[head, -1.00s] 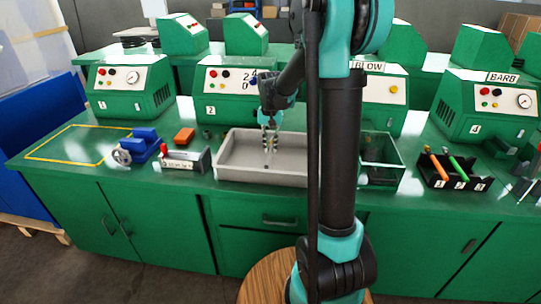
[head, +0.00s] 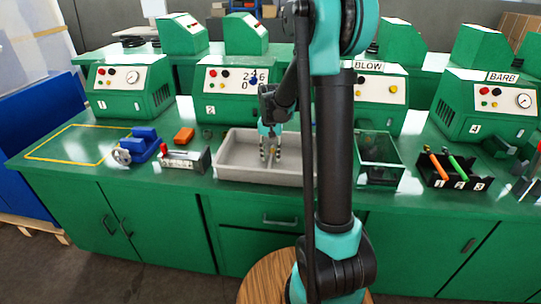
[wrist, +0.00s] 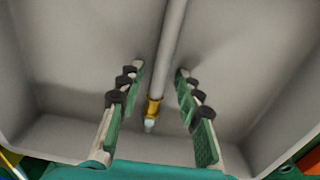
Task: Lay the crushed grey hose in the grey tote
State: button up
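The grey tote (head: 232,176) stands on the green bench, open at the top. My gripper (head: 270,158) points down into it. In the wrist view, the grey hose (wrist: 170,48) runs lengthwise between the two fingers of my gripper (wrist: 159,72), with a brass fitting (wrist: 154,107) at its near end. The fingers are spread, with a gap to the hose on each side. The hose appears to lie on the tote floor. In the head view the hose is hard to make out behind the fingers. Its far end is out of the wrist view.
A clear-walled green bin (head: 379,176) stands right of the tote, partly behind my arm. A small red-knobbed tool (head: 184,160) and a blue clamp (head: 146,146) sit to the left. A black rack (head: 455,177) holds orange and green tools. The yellow-outlined area (head: 75,146) is clear.

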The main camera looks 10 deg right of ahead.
aim_at(270, 158)
notch_tip(270, 158, up, 12)
jog(key=shift+r, duration=0.15)
dwell(0.6)
jog(key=shift+s, duration=0.1)
